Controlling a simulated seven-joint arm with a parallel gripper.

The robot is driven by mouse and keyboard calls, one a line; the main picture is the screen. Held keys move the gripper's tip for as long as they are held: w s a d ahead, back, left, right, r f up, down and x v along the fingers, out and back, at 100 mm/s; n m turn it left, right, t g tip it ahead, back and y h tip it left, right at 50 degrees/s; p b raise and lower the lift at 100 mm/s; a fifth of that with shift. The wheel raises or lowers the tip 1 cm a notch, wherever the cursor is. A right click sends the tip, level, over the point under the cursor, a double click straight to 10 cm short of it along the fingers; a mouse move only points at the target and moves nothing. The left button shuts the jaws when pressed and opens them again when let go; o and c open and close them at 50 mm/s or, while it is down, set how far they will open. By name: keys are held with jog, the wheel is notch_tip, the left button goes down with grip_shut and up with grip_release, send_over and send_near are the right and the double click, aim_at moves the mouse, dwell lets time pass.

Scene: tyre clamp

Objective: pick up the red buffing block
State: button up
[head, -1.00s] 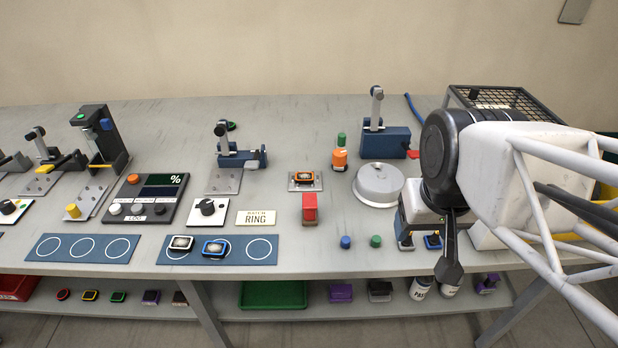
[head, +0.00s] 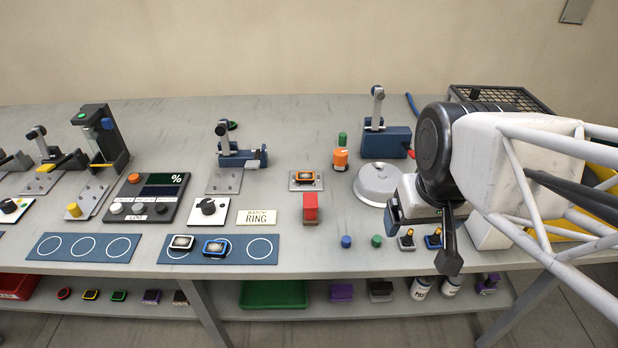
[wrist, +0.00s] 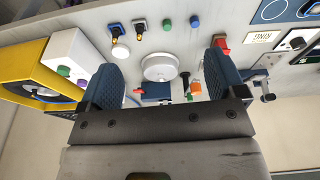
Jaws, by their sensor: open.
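The red buffing block (head: 310,208) stands upright on the grey bench, in front of a small plate with an orange-ringed part. It also shows in the wrist view (wrist: 222,41), close by the right finger, which partly covers it. My gripper (head: 393,214) is to the right of the block in the head view, apart from it and above the bench. In the wrist view my gripper (wrist: 163,75) has its two blue fingers wide apart with nothing held between them. The far finger is hidden in the head view.
A round silver disc (head: 378,184) lies between block and gripper, farther back. A blue peg (head: 346,241) and a green peg (head: 376,241) stand at the front. An orange bottle (head: 340,159) and a blue clamp (head: 386,142) stand behind. A "RING" sign (head: 257,217) lies left.

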jog(key=w+a+f+n+g, duration=0.1)
jog(key=w+a+f+n, duration=0.2)
jog(key=w, duration=0.4)
jog(key=w+a+f+n, duration=0.1)
jog(key=w+a+n, duration=0.3)
jog(key=w+n, duration=0.2)
jog(key=n+g, duration=0.2)
jog(key=n, duration=0.6)
send_over(311, 199)
notch_tip(311, 199, down, 9)
jog(key=shift+s+f, duration=0.1)
jog(key=shift+a, duration=0.15)
jog(key=shift+f, duration=1.35)
jog(key=shift+f, duration=2.6)
